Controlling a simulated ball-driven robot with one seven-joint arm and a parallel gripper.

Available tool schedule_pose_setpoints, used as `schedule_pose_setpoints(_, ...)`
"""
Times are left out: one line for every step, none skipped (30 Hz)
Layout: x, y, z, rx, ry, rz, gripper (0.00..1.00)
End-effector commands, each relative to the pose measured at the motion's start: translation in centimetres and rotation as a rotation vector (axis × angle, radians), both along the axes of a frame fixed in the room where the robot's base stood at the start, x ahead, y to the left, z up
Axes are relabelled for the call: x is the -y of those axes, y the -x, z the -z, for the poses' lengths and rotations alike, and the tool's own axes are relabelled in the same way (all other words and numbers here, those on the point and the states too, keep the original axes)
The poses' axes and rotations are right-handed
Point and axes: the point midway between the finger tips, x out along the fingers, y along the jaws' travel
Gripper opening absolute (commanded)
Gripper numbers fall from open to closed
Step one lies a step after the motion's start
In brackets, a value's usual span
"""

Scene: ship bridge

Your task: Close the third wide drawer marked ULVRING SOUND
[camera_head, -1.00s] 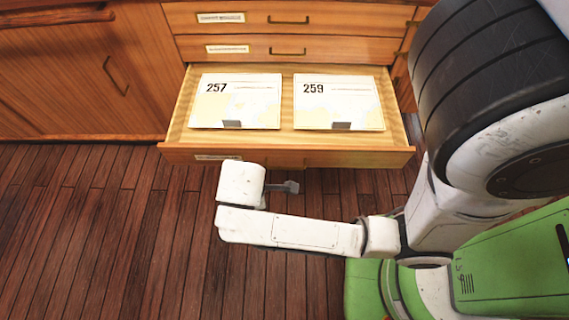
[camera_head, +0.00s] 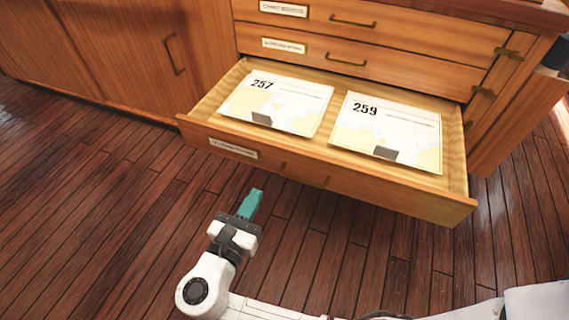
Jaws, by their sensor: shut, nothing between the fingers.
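The third wide drawer (camera_head: 330,172) stands pulled out of the wooden cabinet. Its label (camera_head: 233,147) sits at the left of the front panel, but I cannot read it surely. Inside lie two charts, marked 257 (camera_head: 285,104) and 259 (camera_head: 395,130), each with a small dark piece at its near edge. My gripper (camera_head: 252,203) is shut and empty, with teal fingers pointing up toward the drawer front. In the picture it is below the front panel, left of the middle, with floor showing between them.
Two wide drawers above, the upper (camera_head: 400,28) and the lower (camera_head: 350,58), are closed. A cabinet door (camera_head: 150,45) with a handle is at the left. The wooden floor (camera_head: 100,210) is clear left of my arm.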

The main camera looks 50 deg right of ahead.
Motion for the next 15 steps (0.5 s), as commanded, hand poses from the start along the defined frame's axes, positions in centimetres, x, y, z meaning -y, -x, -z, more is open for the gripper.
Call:
schedule_pose_setpoints(0.8, -0.2, 0.2, 0.001, 0.0, 0.004, 0.0)
schedule_pose_setpoints(1.3, -0.3, 0.2, 0.001, 0.0, 0.004, 0.0)
schedule_pose_setpoints(2.0, -0.6, 0.2, 0.002, -0.002, 0.006, 0.0)
schedule_pose_setpoints(2.6, -0.8, 0.2, 0.003, -0.002, 0.006, 0.0)
schedule_pose_setpoints(3.1, -1.0, 0.2, 0.003, -0.002, 0.006, 0.0)
schedule_pose_setpoints(3.9, -1.2, 0.3, 0.002, -0.002, 0.006, 0.0)
schedule_pose_setpoints(4.4, -1.4, 0.3, 0.002, -0.002, 0.005, 0.0)
schedule_pose_setpoints(5.0, -1.6, 0.3, 0.003, -0.002, 0.007, 0.0)
schedule_pose_setpoints(5.8, -1.9, 0.3, 0.003, -0.003, 0.006, 0.0)
schedule_pose_setpoints(6.3, -2.1, 0.3, 0.003, -0.002, 0.006, 0.0)
schedule_pose_setpoints(6.9, -2.3, 0.3, 0.004, -0.004, 0.006, 0.0)
schedule_pose_setpoints(7.6, -2.6, 0.3, 0.004, -0.004, 0.006, 0.0)
schedule_pose_setpoints(8.1, -2.7, 0.3, 0.003, -0.003, 0.006, 0.0)
schedule_pose_setpoints(8.6, -2.9, 0.3, 0.002, -0.003, 0.006, 0.0)
schedule_pose_setpoints(9.2, -3.2, 0.3, 0.003, -0.003, 0.005, 0.0)
